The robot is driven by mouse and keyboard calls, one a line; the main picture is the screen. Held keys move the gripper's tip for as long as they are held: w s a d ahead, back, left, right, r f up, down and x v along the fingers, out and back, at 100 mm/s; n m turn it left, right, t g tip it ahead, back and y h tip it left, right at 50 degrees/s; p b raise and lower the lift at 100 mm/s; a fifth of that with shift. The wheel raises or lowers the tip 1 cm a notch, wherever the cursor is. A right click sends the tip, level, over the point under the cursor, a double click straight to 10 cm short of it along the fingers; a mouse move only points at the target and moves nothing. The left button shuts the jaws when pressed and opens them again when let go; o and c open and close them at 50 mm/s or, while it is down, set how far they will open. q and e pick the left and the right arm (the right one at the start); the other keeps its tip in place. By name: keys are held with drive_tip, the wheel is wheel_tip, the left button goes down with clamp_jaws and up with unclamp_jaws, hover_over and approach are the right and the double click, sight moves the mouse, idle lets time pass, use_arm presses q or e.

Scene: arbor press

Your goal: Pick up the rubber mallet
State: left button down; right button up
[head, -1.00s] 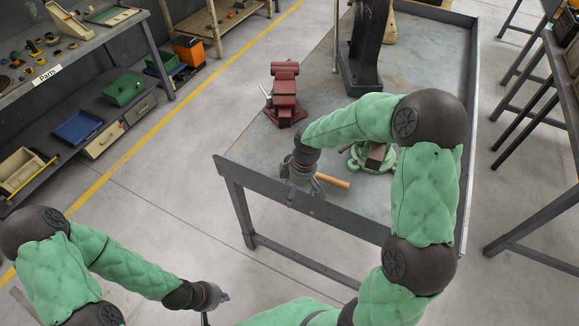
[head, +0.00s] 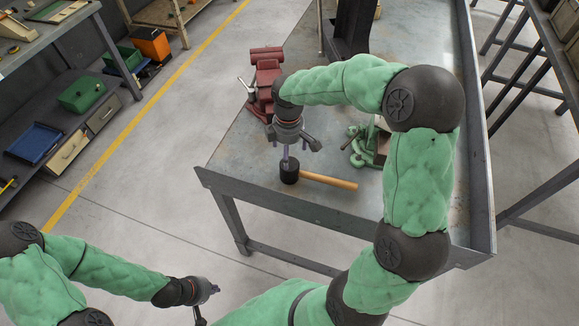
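The rubber mallet lies on the bench near its front edge, with a black head (head: 289,171) and a light wooden handle (head: 330,181) pointing right. My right gripper (head: 299,152) is just above and behind the mallet head. Its fingers are spread apart, and one fingertip overlaps the top of the head in the picture; I cannot tell if they touch. My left gripper (head: 206,301) is low at the bottom left, in front of the bench and away from the mallet. Its fingers look apart and empty.
A red vise (head: 266,80) stands behind the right gripper. A green clamp-like tool (head: 369,146) sits right of the mallet, near my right arm. The black press (head: 354,28) stands at the back. The bench's raised rim (head: 479,150) runs along the right. Shelves stand at left.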

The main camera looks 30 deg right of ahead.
sight(290, 163)
drive_tip(key=f, duration=0.3)
drive_tip(key=f+b, duration=0.1)
drive_tip(key=shift+s+f, duration=0.25)
drive_tip(key=shift+f, duration=0.15)
drive_tip(key=shift+s+f, duration=0.15)
drive_tip(key=shift+f, duration=0.3)
wheel_tip(290, 163, down, 4)
drive_tip(key=shift+s+a+f+b, duration=0.1)
drive_tip(key=shift+s+f+b, duration=0.1)
drive_tip(key=shift+b, duration=0.75)
drive_tip(key=shift+r, duration=0.1)
drive_tip(key=shift+c, duration=0.2)
